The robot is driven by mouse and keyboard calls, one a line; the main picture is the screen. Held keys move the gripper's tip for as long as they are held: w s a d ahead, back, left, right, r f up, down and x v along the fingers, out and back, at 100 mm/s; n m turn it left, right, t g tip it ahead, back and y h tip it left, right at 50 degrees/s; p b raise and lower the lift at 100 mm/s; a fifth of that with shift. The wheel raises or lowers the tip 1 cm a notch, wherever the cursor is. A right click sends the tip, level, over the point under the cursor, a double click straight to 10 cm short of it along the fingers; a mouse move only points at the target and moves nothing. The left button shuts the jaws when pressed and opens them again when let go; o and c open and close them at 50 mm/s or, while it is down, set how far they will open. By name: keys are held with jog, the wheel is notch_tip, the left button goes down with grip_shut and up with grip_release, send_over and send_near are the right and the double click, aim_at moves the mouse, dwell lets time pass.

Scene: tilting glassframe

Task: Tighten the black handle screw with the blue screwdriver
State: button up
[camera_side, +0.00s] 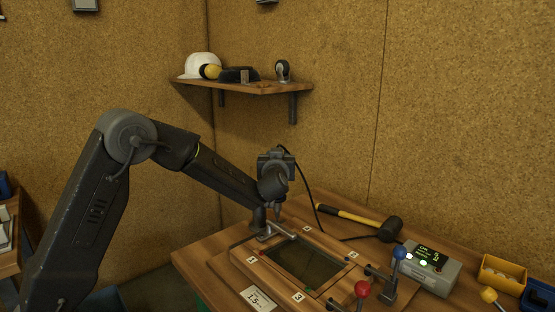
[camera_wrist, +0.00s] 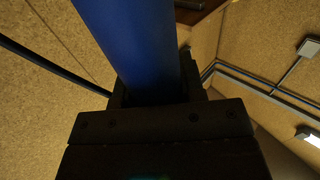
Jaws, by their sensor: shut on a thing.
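In the wrist view my gripper (camera_wrist: 155,100) is shut on a blue shaft-like thing, which I take to be the blue screwdriver (camera_wrist: 130,45). It runs up from the jaws out of the top of the picture. In the side view the end of my arm hangs over the far left corner of the wooden glass frame (camera_side: 235,254). The screwdriver is too small and dark there to make out. A metal lever (camera_side: 283,231) lies at that corner, right below my wrist. I cannot single out the black handle screw, nor tell whether the tool tip touches anything.
Levers with a red knob (camera_side: 362,288) and a blue knob (camera_side: 398,252) stand at the frame's right. Behind lies a mallet (camera_side: 391,229). A grey box (camera_side: 436,272) with a lit display and a yellow bin (camera_side: 502,274) stand farther right.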

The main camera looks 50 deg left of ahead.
jog(key=shift+f, duration=0.7)
dwell(2.6)
notch_tip(320, 180, up, 6)
dwell(1.1)
jog(key=shift+r, duration=0.1)
